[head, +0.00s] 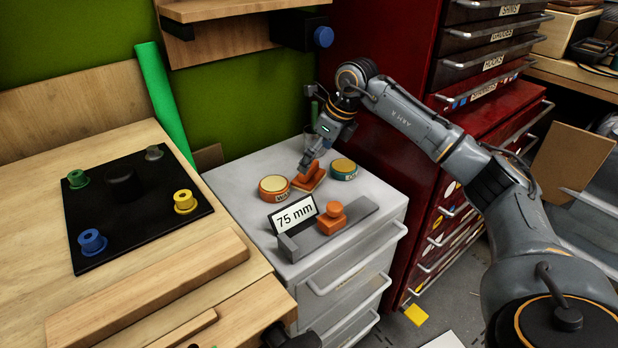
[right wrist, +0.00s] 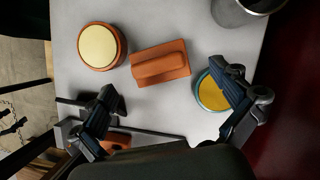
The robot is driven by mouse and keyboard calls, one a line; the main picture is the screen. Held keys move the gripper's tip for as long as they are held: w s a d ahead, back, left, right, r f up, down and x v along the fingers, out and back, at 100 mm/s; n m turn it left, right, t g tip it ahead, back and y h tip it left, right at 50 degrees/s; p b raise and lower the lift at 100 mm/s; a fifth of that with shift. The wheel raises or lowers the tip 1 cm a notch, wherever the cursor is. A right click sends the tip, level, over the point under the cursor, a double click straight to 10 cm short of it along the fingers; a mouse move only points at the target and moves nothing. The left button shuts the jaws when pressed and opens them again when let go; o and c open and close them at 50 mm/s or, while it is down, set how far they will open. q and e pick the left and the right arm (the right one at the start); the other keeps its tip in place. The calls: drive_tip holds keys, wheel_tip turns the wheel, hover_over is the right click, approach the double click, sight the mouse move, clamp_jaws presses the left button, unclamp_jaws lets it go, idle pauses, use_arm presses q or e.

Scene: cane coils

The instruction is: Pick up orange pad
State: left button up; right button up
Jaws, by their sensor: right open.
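The orange pad (head: 308,180) is a block with a raised grip bar, lying on the light grey cabinet top between two round tins. In the right wrist view the orange pad (right wrist: 160,62) lies flat, ahead of the fingers. My right gripper (head: 304,164) is just above the pad in the head view and hides part of it. In the right wrist view my right gripper (right wrist: 168,98) has its fingers spread wide with nothing between them. I cannot see my left gripper.
An orange tin (head: 273,188) and a teal tin (head: 343,169) flank the pad closely. In front stand a "75 mm" sign (head: 294,214) and a grey gauge with an orange knobbed block (head: 331,218). A metal cup (right wrist: 240,10) and red cabinet (head: 385,120) are behind and right.

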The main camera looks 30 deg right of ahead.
drive_tip(key=x, duration=0.4)
drive_tip(key=shift+a+f+b, duration=0.2)
drive_tip(key=shift+f+b, duration=0.05)
drive_tip(key=shift+b, duration=0.15)
drive_tip(key=shift+r, duration=0.1)
drive_tip(key=c, duration=1.3)
drive_tip(key=shift+o, duration=0.2)
drive_tip(key=shift+r, duration=0.6)
wheel_tip(320, 180, up, 2)
drive_tip(key=shift+r+p, duration=0.25)
drive_tip(key=shift+p, duration=0.4)
use_arm(q)
drive_tip(key=p+x, duration=0.1)
drive_tip(key=x, duration=0.2)
drive_tip(key=shift+w+d+f, duration=0.1)
use_arm(e)
drive_tip(key=s+a+r, duration=0.3)
drive_tip(key=s+r, duration=0.6)
drive_tip(key=s, duration=0.4)
drive_tip(key=shift+s, duration=0.35)
